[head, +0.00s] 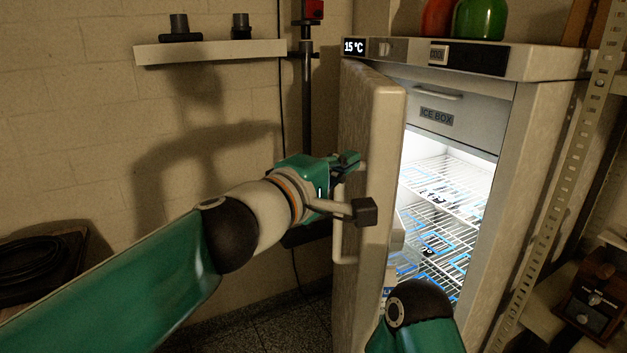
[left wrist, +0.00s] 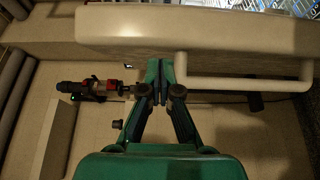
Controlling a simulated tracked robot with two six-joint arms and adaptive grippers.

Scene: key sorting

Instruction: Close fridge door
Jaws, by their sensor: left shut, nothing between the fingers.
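The fridge (head: 527,110) stands at the right in the head view with its door (head: 375,115) standing open, seen nearly edge-on. Its lit wire shelves show through the gap. The door handle (head: 338,245) is a pale bar on the door's outer face; it also shows in the left wrist view (left wrist: 245,84). My left gripper (head: 347,162) is shut and empty at the door's outer side, near the upper end of the handle. In the left wrist view its fingertips (left wrist: 160,72) are together beside the handle's left end; contact with the door is unclear. My right gripper is out of view.
My right arm (head: 418,305) shows in front of the fridge opening, low in the head view. A wall shelf (head: 210,52) is at the upper left. Bottles (head: 480,20) stand on top of the fridge. A perforated metal upright (head: 560,180) stands right of it.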

